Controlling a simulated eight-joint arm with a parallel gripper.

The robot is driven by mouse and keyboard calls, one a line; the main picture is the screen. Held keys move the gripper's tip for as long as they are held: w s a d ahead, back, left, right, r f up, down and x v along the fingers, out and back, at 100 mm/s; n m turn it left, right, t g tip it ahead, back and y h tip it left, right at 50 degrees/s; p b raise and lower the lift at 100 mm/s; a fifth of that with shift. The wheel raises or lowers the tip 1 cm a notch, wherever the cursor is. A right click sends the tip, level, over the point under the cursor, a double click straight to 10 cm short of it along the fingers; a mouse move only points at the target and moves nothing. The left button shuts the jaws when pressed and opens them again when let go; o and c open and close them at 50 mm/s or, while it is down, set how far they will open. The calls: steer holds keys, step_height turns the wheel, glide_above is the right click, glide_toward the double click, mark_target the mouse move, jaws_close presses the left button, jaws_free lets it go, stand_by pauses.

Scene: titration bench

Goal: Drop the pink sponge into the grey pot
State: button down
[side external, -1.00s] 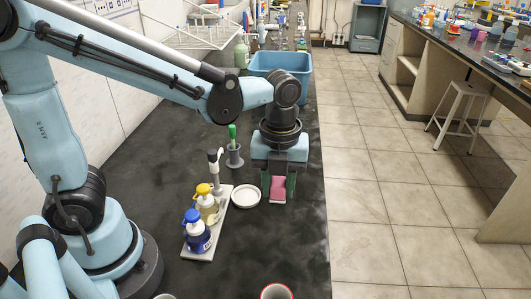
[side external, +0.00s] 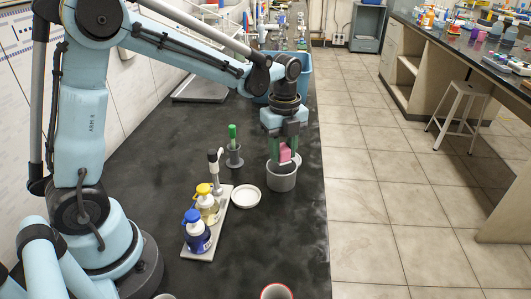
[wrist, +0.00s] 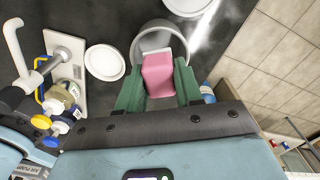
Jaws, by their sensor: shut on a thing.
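The pink sponge (side external: 285,154) is held between the green fingers of my gripper (side external: 285,150), which is shut on it. The grey pot (side external: 281,182) stands on the dark bench below, with its open mouth directly under the sponge. In the wrist view, the sponge (wrist: 158,75) shows between the fingertips of my gripper (wrist: 160,85), over the mouth of the grey pot (wrist: 139,48). Whether the sponge's lower end is above or inside the rim, I cannot tell exactly.
A white dish (side external: 246,196) lies left of the pot. A tray (side external: 211,240) holds a yellow-topped bottle (side external: 205,204) and a blue-topped bottle (side external: 195,231). A grey holder with a green-handled brush (side external: 233,143) stands behind them. A blue bin (side external: 301,84) is at the back.

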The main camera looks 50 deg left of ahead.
steer(key=shift+f, duration=0.4)
steer(key=shift+f, duration=0.25)
steer(key=shift+f, duration=0.25)
steer(key=c, duration=0.7)
jaws_free()
steer(key=shift+o, duration=0.2)
steer(key=shift+r, duration=0.1)
steer(key=shift+r, duration=2.95)
